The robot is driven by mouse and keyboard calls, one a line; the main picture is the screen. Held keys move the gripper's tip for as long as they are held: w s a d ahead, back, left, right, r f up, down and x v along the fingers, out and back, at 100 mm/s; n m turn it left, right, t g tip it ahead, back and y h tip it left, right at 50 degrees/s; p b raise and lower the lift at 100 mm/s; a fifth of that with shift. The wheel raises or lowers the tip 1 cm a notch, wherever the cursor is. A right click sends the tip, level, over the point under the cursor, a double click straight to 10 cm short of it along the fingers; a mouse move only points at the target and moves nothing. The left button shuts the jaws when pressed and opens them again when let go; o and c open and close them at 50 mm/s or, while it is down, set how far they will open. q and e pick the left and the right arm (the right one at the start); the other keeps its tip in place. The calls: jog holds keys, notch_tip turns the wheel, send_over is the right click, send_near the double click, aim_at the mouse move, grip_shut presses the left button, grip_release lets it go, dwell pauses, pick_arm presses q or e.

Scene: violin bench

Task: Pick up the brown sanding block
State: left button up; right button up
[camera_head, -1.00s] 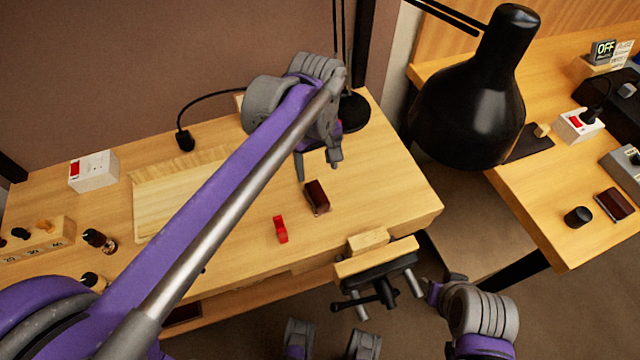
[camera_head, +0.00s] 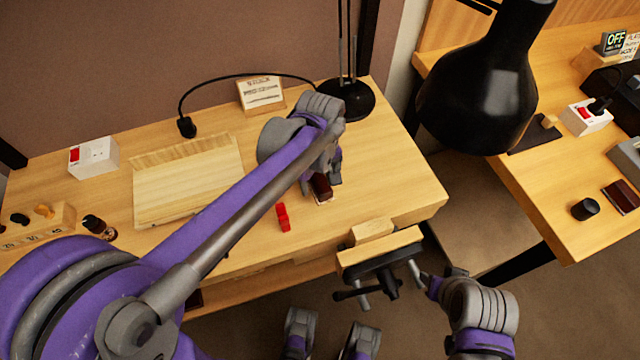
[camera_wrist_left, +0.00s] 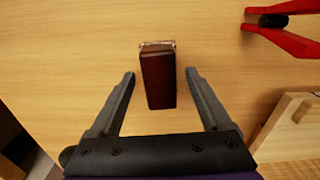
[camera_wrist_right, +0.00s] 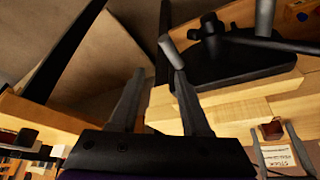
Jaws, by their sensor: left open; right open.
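The brown sanding block (camera_head: 322,188), dark reddish brown with a paler edge at one end, lies on the wooden bench. In the left wrist view the block (camera_wrist_left: 158,80) sits between the two spread fingers of my left gripper (camera_wrist_left: 160,74), with bare bench showing on both sides. My left gripper (camera_head: 320,180) is open and over the block in the head view, partly hiding it. My right gripper (camera_wrist_right: 159,74) is open and empty, off the bench's front edge near the vise.
A red clip-like tool (camera_head: 283,217) lies just left of the block. A vise (camera_head: 378,258) projects from the bench's front edge. A black lamp base (camera_head: 346,101) and a propped card (camera_head: 261,93) stand behind. A pale wooden board (camera_head: 188,185) lies to the left.

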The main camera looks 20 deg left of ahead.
aim_at(320, 181)
pick_arm(q)
jog(key=shift+c, duration=0.2)
grip_shut()
jog(key=shift+r, duration=0.1)
notch_tip(320, 181, up, 10)
jog(key=shift+f+p, duration=0.1)
jog(key=shift+p, duration=0.7)
